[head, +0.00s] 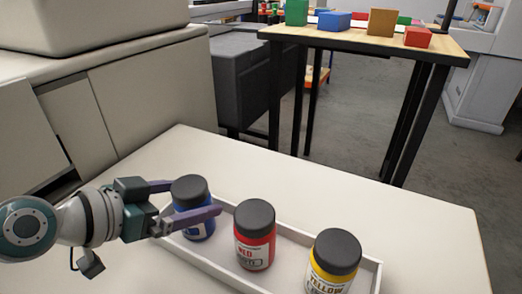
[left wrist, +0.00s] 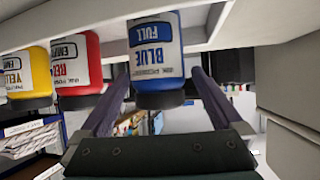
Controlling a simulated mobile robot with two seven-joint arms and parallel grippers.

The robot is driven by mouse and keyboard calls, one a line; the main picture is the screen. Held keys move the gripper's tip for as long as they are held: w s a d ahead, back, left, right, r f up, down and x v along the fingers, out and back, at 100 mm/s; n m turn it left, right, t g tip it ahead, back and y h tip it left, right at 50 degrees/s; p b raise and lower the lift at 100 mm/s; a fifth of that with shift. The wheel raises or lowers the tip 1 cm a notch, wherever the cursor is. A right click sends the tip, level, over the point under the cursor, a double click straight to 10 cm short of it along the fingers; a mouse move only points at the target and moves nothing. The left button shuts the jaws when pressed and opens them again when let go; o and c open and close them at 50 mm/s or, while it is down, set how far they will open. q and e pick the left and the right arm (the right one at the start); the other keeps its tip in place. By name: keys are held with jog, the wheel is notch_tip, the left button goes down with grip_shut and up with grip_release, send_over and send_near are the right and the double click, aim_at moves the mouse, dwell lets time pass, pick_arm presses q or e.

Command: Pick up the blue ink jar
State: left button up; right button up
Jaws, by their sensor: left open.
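The blue ink jar (head: 195,229) has a black lid and stands upright in a shallow white tray (head: 216,272), at its left end. My left gripper (head: 198,197) is open, with one finger in front of the jar and the other passing behind it. In the left wrist view, which looks upside down, the jar (left wrist: 155,50) reads "BLUE FULL" and lies between the open fingers (left wrist: 160,82). I cannot tell whether either finger touches it. My right gripper is not in view.
A red jar (head: 254,249) and a yellow jar (head: 331,273) stand in the same tray, to the right. The white table (head: 400,215) is clear behind the tray. A farther table (head: 350,38) holds coloured blocks.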

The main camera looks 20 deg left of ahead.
pick_arm(q)
jog(key=x, duration=0.4)
jog(key=shift+r+b, duration=0.1)
jog(key=shift+b, duration=0.3)
jog(key=shift+r, duration=0.1)
grip_shut()
